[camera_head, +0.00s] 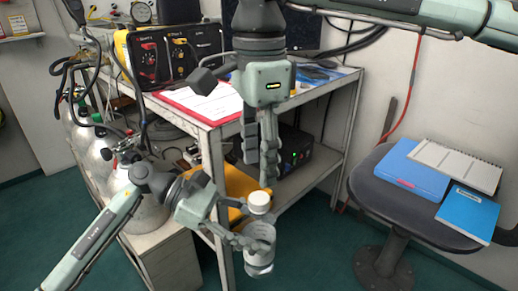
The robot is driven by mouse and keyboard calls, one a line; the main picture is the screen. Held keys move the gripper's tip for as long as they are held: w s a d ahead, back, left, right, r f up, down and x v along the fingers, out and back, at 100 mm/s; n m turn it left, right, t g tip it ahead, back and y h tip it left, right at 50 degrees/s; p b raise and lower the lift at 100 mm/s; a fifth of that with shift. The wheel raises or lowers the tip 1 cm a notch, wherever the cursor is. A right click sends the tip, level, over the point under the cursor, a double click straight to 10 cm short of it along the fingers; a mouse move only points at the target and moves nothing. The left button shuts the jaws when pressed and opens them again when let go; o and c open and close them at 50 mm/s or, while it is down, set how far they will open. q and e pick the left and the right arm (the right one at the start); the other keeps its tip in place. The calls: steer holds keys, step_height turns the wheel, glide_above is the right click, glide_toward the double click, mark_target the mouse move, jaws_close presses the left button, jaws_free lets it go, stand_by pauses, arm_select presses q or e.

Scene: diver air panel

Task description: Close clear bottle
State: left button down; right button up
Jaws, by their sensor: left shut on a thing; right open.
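My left gripper (250,246) is shut on the clear bottle (261,262), a grey see-through cylinder held roughly upright in front of the shelf cart. A white round cap (258,198) shows just above the bottle's top end. I cannot tell whether the cap touches the bottle or what bears it. My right gripper (260,172) comes down from above and is open, its fingers pointing down. Its fingertips are just above the cap; whether they touch it is unclear. The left gripper's fingers hide part of the bottle's side.
The shelf cart (342,82) behind carries a red clipboard (205,102) and a black-and-yellow control panel (178,55). Grey gas cylinders (92,150) stand at left. A dark stool (385,195) at right bears blue books (468,213) and a notebook (455,165).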

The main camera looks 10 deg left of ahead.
mark_target(259, 198)
step_height(259, 198, down, 7)
steer(key=shift+r, duration=0.2)
steer(key=shift+c, duration=0.3)
jaws_close()
steer(key=m, duration=1.1)
steer(key=shift+m, duration=0.4)
steer(key=shift+o, duration=1.1)
jaws_free()
